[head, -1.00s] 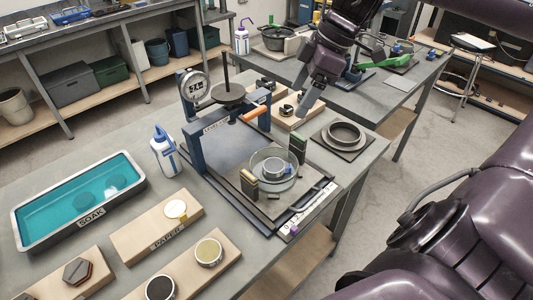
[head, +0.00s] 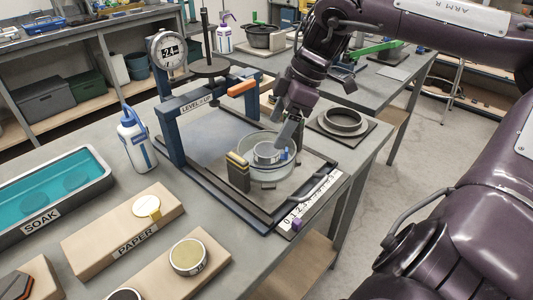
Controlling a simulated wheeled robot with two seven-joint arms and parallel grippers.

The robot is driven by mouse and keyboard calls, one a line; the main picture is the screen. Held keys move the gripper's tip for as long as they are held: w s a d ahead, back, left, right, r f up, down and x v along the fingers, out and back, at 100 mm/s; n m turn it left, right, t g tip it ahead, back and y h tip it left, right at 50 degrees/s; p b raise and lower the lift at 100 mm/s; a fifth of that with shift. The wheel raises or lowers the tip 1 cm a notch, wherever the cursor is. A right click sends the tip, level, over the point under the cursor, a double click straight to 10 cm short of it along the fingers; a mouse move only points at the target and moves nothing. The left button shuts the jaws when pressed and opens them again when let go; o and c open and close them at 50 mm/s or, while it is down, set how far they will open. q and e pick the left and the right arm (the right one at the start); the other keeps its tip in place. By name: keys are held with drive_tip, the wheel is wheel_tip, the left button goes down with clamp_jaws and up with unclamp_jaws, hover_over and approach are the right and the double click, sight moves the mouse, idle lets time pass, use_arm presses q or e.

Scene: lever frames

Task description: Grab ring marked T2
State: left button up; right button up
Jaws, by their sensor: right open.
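A small grey metal ring (head: 266,153) stands inside a wide clear round dish (head: 268,176) on the lever frame's base. A larger dark ring (head: 342,121) lies on a dark square plate at the table's right edge. I cannot read a T2 mark on either one. My right gripper (head: 287,138) points down from the upper right. It is open, with its fingers close over the right side of the small ring and the dish. I cannot tell whether they touch the ring. My left gripper is out of view.
The blue lever frame (head: 176,140) with a dial stands behind and left of the dish. A dark block with a yellow top (head: 238,172) is beside the dish. A scale strip (head: 310,200) runs along the front right. A squeeze bottle (head: 136,140) and teal soak tray (head: 92,187) are left.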

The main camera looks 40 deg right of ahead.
sight(265, 149)
drive_tip(key=x, duration=0.6)
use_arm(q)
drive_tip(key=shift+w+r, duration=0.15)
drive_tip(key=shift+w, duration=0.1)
use_arm(e)
drive_tip(key=c, duration=1.2)
drive_tip(key=shift+o, duration=0.2)
drive_tip(key=shift+r, duration=0.15)
